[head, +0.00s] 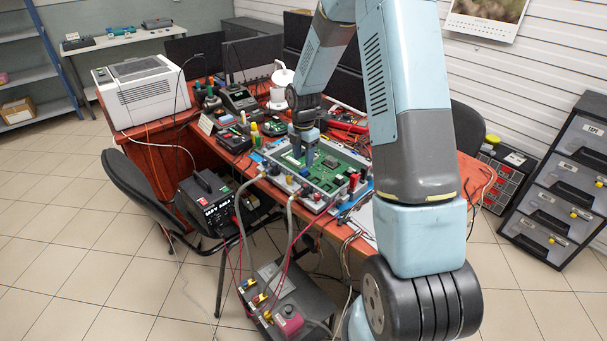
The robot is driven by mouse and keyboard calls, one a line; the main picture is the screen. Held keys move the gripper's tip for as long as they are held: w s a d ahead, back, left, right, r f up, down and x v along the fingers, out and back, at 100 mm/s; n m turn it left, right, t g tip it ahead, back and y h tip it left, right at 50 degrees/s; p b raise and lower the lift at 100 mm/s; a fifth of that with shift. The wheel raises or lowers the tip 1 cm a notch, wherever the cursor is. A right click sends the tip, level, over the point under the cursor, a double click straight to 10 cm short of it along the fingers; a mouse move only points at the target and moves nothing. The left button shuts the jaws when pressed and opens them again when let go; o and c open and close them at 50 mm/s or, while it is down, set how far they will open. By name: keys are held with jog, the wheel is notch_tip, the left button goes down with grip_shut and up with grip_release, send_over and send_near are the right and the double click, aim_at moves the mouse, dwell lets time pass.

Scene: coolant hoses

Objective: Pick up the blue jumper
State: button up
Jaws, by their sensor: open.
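My gripper (304,153) points down over the left part of a green circuit board (345,176) on the red table. Its two dark fingers are apart, and I see nothing held between them. The board sits in a grey frame (318,203) with coloured connectors and hoses along its front edge. I cannot pick out the blue jumper for certain at this size. It may be hidden by the fingers or among the small parts. How high the fingertips are above the board is hard to tell.
Red and black connectors (354,182) stand at the frame's right corner. Grey hoses (243,205) hang off the table's front to a unit (285,300) below. Tools and meters (237,97) crowd the table's back left. A white printer (140,90) stands further left.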

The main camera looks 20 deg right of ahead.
aim_at(303, 171)
jog(key=shift+w+a+f, duration=0.1)
jog(key=shift+f, duration=1.3)
jog(key=shift+w+a+f, duration=0.1)
jog(key=shift+f, duration=1.25)
jog(key=shift+d, duration=0.1)
jog(key=shift+c, duration=0.2)
grip_shut()
